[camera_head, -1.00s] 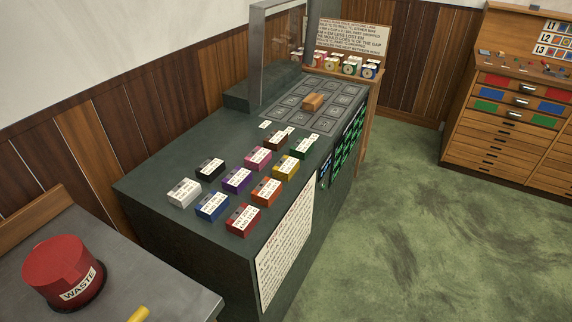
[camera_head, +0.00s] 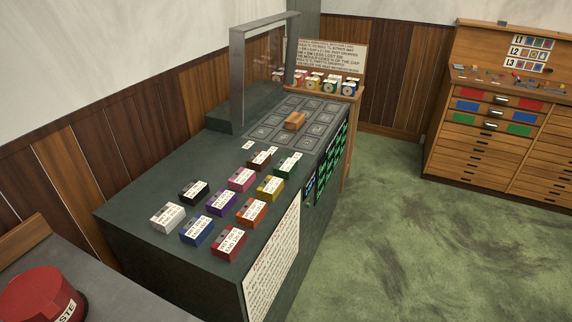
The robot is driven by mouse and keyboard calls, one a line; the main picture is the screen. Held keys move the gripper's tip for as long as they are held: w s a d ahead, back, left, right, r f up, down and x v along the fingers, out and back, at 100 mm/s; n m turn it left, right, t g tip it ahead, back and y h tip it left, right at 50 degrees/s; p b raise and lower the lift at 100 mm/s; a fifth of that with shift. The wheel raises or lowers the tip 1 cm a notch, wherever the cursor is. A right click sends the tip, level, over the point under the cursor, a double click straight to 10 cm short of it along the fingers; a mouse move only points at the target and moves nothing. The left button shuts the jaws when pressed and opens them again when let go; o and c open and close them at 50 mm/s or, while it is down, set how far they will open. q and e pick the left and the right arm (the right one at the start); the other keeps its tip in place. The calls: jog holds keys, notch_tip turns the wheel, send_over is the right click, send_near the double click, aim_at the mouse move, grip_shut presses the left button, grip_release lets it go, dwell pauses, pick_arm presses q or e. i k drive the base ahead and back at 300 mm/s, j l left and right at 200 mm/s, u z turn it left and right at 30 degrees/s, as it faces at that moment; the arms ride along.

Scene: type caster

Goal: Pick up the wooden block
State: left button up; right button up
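The wooden block (camera_head: 294,121) is a small brown block. It lies on the grey panel of marked squares (camera_head: 262,133) at the far part of the dark green counter (camera_head: 128,208). Neither of my grippers shows in the head view, so I cannot see whether they are open or shut.
Several coloured labelled boxes (camera_head: 229,241) stand on the counter's near part. A clear screen in a grey frame (camera_head: 237,80) rises left of the panel. A red waste bin (camera_head: 40,298) is at lower left. A wooden drawer cabinet (camera_head: 480,150) stands right. Green floor (camera_head: 400,240) is clear.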

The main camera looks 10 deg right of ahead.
aim_at(296, 120)
jog(key=i+l, duration=0.9)
